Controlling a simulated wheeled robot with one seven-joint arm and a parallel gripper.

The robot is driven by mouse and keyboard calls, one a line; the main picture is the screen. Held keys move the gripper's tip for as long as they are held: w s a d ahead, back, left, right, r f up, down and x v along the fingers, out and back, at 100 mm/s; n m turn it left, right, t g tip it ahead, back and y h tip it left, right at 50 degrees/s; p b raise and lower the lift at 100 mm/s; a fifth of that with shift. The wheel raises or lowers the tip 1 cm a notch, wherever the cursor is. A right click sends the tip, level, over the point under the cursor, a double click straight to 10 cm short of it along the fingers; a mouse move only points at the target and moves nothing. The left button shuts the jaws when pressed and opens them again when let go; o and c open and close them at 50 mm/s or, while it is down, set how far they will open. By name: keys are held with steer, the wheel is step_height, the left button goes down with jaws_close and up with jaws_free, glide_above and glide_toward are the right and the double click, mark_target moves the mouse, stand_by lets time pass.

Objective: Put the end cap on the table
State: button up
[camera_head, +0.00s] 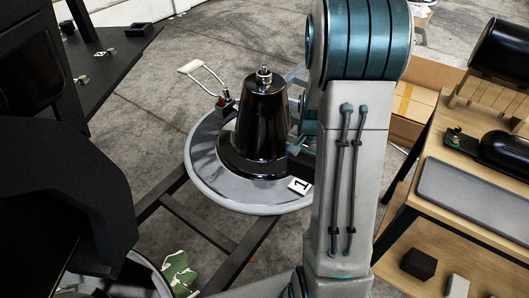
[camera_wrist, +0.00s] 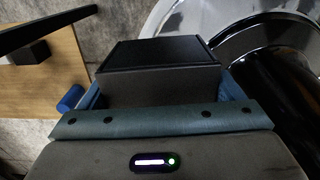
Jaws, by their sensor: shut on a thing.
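My gripper (camera_wrist: 160,88) is shut on a dark, box-shaped piece, apparently the end cap (camera_wrist: 155,52), in the wrist view. The cap sits between the blue fingers, with a black upper face and a dark grey side. The wooden table (camera_head: 445,115) stands at the right in the head view. In the wrist view, a wooden surface (camera_wrist: 65,62) with dark pieces shows at the left, apart from the cap.
The chair's black cone (camera_head: 263,115) stands on a round grey base (camera_head: 205,165), close to my gripper. On the table are a long grey slab (camera_head: 470,190) and black cylinders. A lower shelf holds a black block (camera_head: 419,264). Dark frame bars (camera_head: 190,215) cross the floor.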

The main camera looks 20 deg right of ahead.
step_height(320, 180, down, 3)
steer(key=b, duration=0.6)
glide_above(274, 182)
steer(key=shift+m, duration=0.4)
step_height(274, 182, down, 7)
steer(key=shift+f+b, duration=0.7)
steer(key=shift+f, duration=1.2)
steer(key=shift+s+f, duration=0.1)
steer(key=shift+f, duration=0.05)
steer(key=o, duration=1.2)
